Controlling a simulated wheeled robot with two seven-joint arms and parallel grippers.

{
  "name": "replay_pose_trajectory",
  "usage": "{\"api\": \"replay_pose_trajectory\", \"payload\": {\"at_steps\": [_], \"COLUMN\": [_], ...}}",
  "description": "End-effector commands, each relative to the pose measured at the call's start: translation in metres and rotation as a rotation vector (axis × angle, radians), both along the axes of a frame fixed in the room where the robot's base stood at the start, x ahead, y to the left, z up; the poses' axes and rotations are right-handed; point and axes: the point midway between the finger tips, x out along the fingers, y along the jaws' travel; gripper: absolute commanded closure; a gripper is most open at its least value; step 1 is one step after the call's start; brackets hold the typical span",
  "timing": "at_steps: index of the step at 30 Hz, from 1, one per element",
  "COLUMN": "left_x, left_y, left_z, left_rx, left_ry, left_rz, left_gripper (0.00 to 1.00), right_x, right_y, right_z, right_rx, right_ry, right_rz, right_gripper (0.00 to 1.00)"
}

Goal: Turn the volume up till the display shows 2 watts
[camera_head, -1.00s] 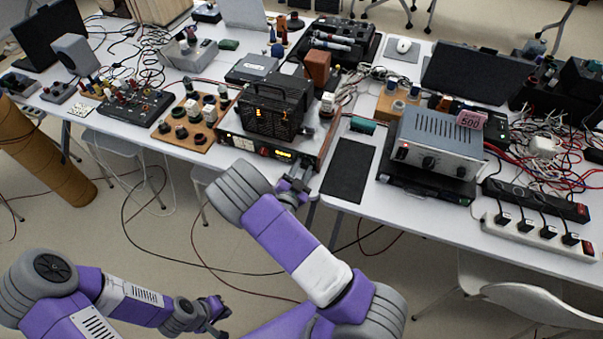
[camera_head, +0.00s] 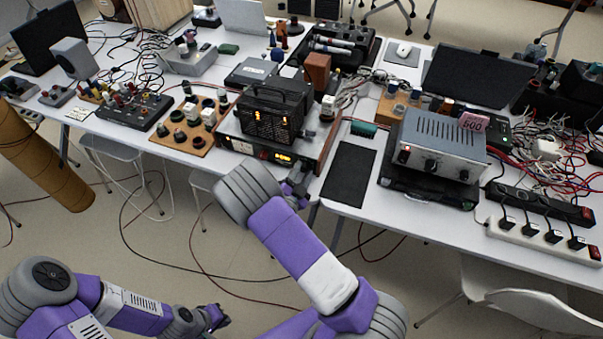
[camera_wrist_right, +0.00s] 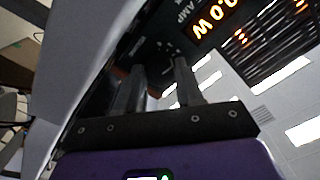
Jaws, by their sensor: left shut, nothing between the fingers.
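The amplifier (camera_head: 240,146) has a dark front panel and stands at the front edge of the table, with a black vented cage on top. Its lit display (camera_head: 284,158) is too small to read in the head view. In the right wrist view the orange display (camera_wrist_right: 212,20) reads 0.0 W. My right gripper (camera_head: 300,186) is at the right end of the front panel. In the wrist view its two fingers (camera_wrist_right: 158,88) are apart, pointing at dial marks on the panel; the knob is mostly hidden. My left gripper (camera_head: 218,316) is shut and empty, low and away from the table.
A black mat (camera_head: 348,174) lies right of the amplifier. A grey metal unit (camera_head: 440,140) with knobs stands beyond it. A wooden board with knobs (camera_head: 178,146) lies left of the amplifier. Loose cables and power strips (camera_head: 545,235) crowd the right side.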

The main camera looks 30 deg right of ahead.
Motion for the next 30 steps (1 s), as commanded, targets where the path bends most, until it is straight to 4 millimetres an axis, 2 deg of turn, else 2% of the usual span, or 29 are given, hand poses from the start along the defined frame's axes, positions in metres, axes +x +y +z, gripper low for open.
{"api": "replay_pose_trajectory", "payload": {"at_steps": [1, 4, 14, 24, 30], "left_x": [0.000, 0.000, 0.000, 0.000, 0.000], "left_y": [0.000, 0.000, 0.000, 0.000, 0.000], "left_z": [0.000, 0.000, 0.001, 0.009, 0.011], "left_rx": [0.000, 0.000, 0.000, 0.000, 0.000], "left_ry": [0.000, 0.000, 0.000, 0.000, 0.000], "left_rz": [0.000, 0.000, 0.000, 0.000, 0.000], "left_gripper": [1.00, 1.00, 1.00, 1.00, 1.00], "right_x": [0.000, 0.000, -0.003, -0.036, -0.048], "right_y": [0.000, 0.000, 0.003, 0.044, 0.056], "right_z": [0.000, 0.000, 0.001, 0.001, 0.001], "right_rx": [0.000, -0.001, -0.002, -0.002, -0.002], "right_ry": [0.001, 0.000, 0.000, 0.001, -0.001], "right_rz": [0.001, 0.001, 0.000, 0.003, 0.001], "right_gripper": [0.55, 0.42, 0.42, 0.42, 0.42]}}
